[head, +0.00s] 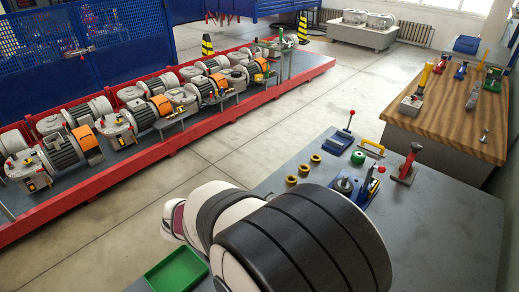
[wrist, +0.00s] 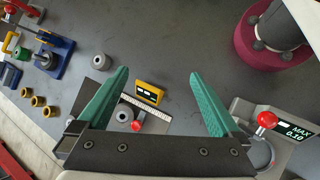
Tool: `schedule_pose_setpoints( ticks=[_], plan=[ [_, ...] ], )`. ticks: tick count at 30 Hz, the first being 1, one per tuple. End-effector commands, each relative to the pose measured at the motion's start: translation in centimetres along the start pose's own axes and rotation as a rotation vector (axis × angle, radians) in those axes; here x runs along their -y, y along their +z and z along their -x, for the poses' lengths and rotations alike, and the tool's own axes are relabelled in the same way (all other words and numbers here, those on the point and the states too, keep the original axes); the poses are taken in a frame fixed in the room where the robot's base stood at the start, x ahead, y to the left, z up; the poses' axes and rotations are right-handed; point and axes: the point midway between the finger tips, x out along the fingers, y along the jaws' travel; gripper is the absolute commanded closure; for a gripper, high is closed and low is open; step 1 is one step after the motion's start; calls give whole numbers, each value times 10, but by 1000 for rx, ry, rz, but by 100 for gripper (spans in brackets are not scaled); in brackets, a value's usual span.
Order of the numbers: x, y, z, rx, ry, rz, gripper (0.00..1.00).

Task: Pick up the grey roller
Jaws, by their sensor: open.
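In the wrist view, a small grey roller (wrist: 102,61) with a dark centre hole stands on the dark grey table, left of the left green fingertip. A second grey ringed piece (wrist: 125,111) sits between the fingers near the gripper body, by a ruler and a red-knobbed lever. I cannot tell for sure which is the task's roller. My gripper (wrist: 158,76) is open, with nothing held between its two green fingers. In the head view my arm covers this part of the table, and neither the roller nor the fingers can be made out.
A yellow gauge (wrist: 150,92) stands between the fingers. A red-knobbed tester (wrist: 266,120) reading MAX 0.10 is close on the right. Several brass rings (wrist: 37,101), a green roller (head: 358,157) and a blue press (wrist: 56,55) stand at left. A green tray (head: 178,270) is at the front edge.

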Motion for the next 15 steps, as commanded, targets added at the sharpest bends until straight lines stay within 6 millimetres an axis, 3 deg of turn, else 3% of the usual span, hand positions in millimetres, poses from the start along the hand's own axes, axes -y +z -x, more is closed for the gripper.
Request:
schedule_pose_setpoints(
  ticks=[1, 3, 6, 9, 11, 15],
  plan=[
    [-2, -37, 3, 55, 132, 201, 0],
    [-3, -85, 10, 132, 315, 457, 0],
    [7, -137, 17, 219, 505, 705, 0],
    [15, -162, 21, 267, 600, 821, 0],
    [13, -167, 17, 278, 618, 844, 0],
    [-10, -167, -13, 281, 616, 846, 0]
  ],
)
